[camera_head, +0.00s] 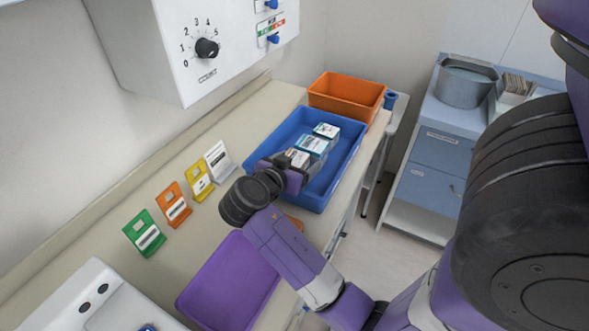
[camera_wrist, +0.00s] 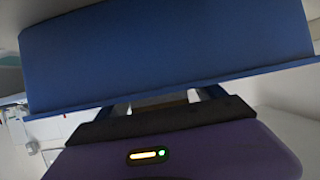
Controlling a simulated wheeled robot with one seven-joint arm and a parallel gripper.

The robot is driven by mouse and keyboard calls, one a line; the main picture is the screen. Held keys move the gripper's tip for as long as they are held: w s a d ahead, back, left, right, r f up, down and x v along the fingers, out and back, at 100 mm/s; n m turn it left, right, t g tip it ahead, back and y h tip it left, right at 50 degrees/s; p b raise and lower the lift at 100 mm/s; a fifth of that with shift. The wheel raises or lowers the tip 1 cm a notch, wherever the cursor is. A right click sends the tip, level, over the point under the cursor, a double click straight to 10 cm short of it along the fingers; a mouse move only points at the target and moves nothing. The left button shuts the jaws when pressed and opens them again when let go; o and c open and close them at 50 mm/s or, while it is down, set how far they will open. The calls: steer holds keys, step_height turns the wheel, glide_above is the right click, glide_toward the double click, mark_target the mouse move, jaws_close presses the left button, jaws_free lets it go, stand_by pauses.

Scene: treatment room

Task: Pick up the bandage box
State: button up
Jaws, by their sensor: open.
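Several small white and blue boxes lie in a row inside a blue tray (camera_head: 347,165) on the counter. The farthest box (camera_head: 326,130) and the middle box (camera_head: 312,145) show in the head view; a nearer box (camera_head: 298,158) is partly hidden by my gripper. The labels are too small to read, so I cannot tell which is the bandage box. My gripper (camera_head: 292,178) is open at the near left part of the blue tray. In the wrist view, a blue tray surface (camera_wrist: 165,45) fills the top, and the fingers (camera_wrist: 166,98) are mostly hidden behind its edge.
An orange bin (camera_head: 346,91) stands beyond the blue tray. A purple tray (camera_head: 228,283) lies nearer, beneath my arm. Green, orange, yellow and white label stands (camera_head: 172,204) line the counter's left. A white dial unit (camera_head: 230,45) overhangs. A blue-grey cabinet (camera_head: 432,165) stands right.

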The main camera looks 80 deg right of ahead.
steer(key=shift+s+d+f, duration=0.1)
steer(key=shift+d+f, duration=0.1)
steer(key=shift+d, duration=0.3)
steer(key=c, duration=1.4)
steer(key=shift+c, duration=0.5)
steer(key=shift+r, duration=0.15)
